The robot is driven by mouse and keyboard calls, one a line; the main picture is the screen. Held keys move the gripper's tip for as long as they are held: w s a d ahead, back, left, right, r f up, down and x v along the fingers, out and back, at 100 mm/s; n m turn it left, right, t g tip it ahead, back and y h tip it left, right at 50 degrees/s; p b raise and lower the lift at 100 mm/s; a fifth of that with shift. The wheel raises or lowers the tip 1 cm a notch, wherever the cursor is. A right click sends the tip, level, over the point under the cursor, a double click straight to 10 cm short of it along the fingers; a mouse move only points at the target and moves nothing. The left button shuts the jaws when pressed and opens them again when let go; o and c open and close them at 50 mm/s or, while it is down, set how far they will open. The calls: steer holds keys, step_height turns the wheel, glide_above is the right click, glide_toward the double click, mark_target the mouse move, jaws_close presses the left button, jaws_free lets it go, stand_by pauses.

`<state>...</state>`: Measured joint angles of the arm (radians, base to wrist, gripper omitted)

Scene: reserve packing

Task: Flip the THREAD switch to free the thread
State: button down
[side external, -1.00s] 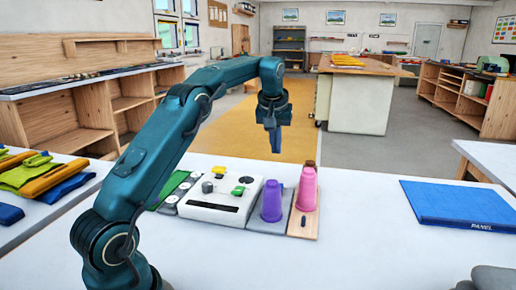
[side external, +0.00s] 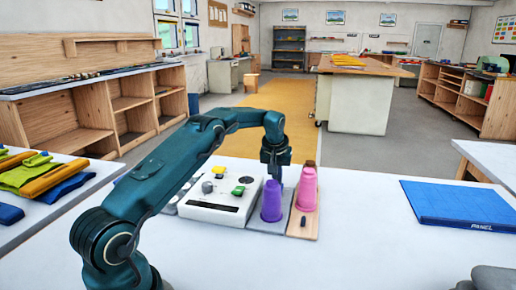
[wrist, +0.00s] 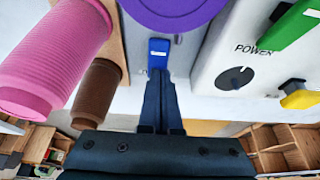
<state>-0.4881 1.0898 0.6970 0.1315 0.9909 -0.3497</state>
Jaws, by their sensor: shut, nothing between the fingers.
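My gripper (side external: 276,170) is low behind the purple spool (side external: 271,200), its fingers shut and empty. In the wrist view the shut fingertips (wrist: 160,78) are at the near end of a blue tab (wrist: 159,50) on the grey plate (wrist: 187,45). The tab carries a white label too small to read, and I cannot tell whether the fingers touch it. The purple spool also shows in the wrist view (wrist: 172,10). The white machine (side external: 214,211) is left of the spool; its dial is marked POWER in the wrist view. The side view hides the blue tab.
A pink spool (wrist: 58,58) and a brown spool (wrist: 97,92) are on a wooden board left of my fingers in the wrist view. A green lever (wrist: 290,27) and a yellow lever (wrist: 299,99) are at right. A blue panel (side external: 460,205) lies on the table at right.

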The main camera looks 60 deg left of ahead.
steer(key=shift+w+a+f, duration=0.15)
steer(key=shift+f, duration=0.2)
stand_by(0.3)
steer(key=shift+s+d, duration=0.65)
steer(key=v, duration=1.4)
steer(key=shift+w+a+r, duration=0.25)
steer(key=shift+w, duration=0.05)
steer(key=shift+w+a+r, duration=0.25)
steer(key=shift+w+a, duration=0.2)
steer(key=shift+w, duration=0.05)
